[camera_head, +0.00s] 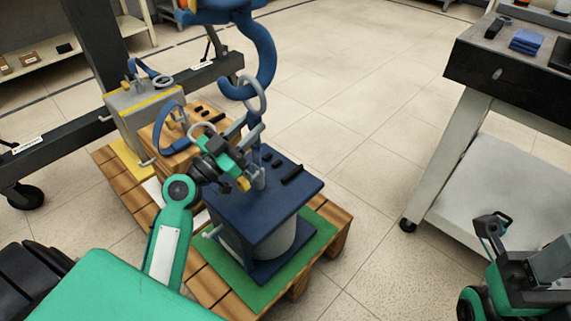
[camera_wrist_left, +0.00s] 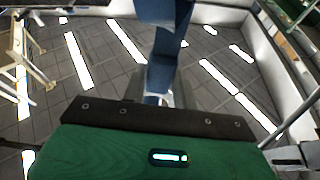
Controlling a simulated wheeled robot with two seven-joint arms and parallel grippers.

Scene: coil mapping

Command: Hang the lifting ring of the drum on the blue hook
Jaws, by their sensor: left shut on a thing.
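The blue hook (camera_head: 266,68) hangs down at the upper middle of the head view. The grey lifting ring (camera_head: 262,88) stands upright at the bottom of the hook's curve and overlaps it; I cannot tell for sure whether the hook passes through it. The drum (camera_head: 270,238) is grey under a dark blue square top (camera_head: 300,187) with a blue base. My left gripper (camera_head: 253,133) is shut on the fitting just below the ring, above the drum top. A blue upright part (camera_wrist_left: 163,60) fills the middle of the left wrist view. My right gripper (camera_head: 492,224) shows only partly at lower right.
The drum stands on a green mat (camera_head: 318,236) on a wooden pallet (camera_head: 340,218). Behind it are a wooden load with a blue loop (camera_head: 176,147) and a grey box (camera_head: 136,104). A workbench (camera_head: 500,75) stands at right. The floor between is clear.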

